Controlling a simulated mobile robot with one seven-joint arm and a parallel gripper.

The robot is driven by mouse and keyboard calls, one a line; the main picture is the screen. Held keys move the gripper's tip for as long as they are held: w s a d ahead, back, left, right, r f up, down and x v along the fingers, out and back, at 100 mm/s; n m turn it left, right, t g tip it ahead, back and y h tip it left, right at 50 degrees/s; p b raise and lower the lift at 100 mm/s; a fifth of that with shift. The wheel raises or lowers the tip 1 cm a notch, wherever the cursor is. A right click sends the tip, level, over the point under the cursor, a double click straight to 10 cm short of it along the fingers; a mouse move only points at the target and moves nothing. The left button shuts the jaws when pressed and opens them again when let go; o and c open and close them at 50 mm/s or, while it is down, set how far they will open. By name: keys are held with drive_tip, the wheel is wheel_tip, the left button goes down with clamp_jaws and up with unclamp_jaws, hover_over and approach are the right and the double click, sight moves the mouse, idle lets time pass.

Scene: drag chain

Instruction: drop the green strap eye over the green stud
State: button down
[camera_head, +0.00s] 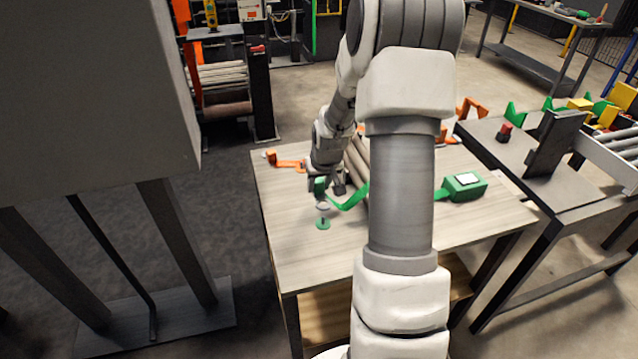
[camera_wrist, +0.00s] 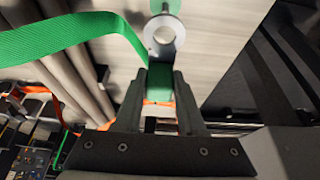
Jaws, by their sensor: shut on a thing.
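My gripper (camera_head: 330,186) is shut on the green tab (camera_wrist: 160,82) of the strap eye, above the near left part of the table. The eye's metal ring (camera_wrist: 165,34) sticks out past the fingertips; it also shows below my gripper in the head view (camera_head: 323,205). The green stud (camera_head: 322,223) stands on its round green base just below the ring. In the wrist view the stud (camera_wrist: 172,6) is cut by the top edge, and the ring's hole appears to show pale tabletop. The exact height gap is unclear. The green strap (camera_head: 350,198) trails right from my gripper.
The wooden table (camera_head: 295,255) carries a green ratchet box (camera_head: 464,186), grey rollers (camera_wrist: 75,70) and orange strap parts (camera_head: 287,162). My arm hides part of the table. The near left tabletop is clear. A dark bench (camera_head: 560,190) stands at right.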

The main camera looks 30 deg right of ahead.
drive_tip(key=shift+f+b, duration=2.45)
drive_tip(key=shift+f, duration=0.8)
drive_tip(key=shift+c, duration=2.1)
unclamp_jaws()
drive_tip(key=p+v, duration=0.3)
drive_tip(key=v, duration=1.4)
drive_tip(key=shift+r, duration=0.2)
